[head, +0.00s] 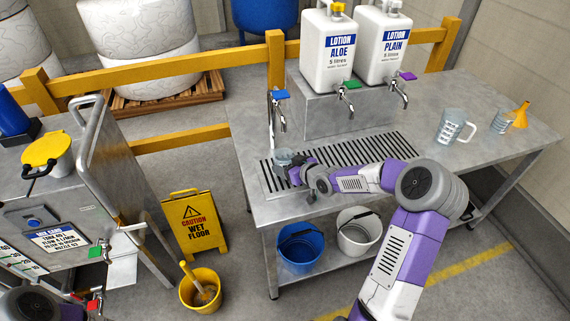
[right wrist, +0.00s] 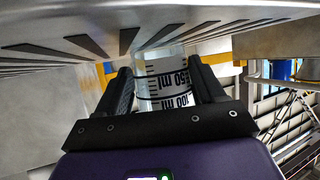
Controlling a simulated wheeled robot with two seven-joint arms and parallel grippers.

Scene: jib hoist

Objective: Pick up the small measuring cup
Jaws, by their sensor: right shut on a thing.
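A small clear measuring cup (head: 283,158) with a black ml scale is at the left end of the slotted drain grate, near the tap with the blue handle (head: 279,110). My right gripper (head: 295,172) is shut on it from the right side. In the right wrist view the cup (right wrist: 168,82) sits between the two dark fingers of the right gripper (right wrist: 165,85), its printed scale facing the camera. Whether its base touches the grate is hard to tell. My left gripper is out of view; only part of my left arm shows at the bottom left.
Lotion Aloe (head: 328,50) and Lotion Plain (head: 382,45) containers with taps stand on a raised block behind. A larger measuring jug (head: 451,126), another jug (head: 502,121) and an orange funnel (head: 521,113) stand at the right. Blue (head: 300,246) and white (head: 357,234) buckets are below.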

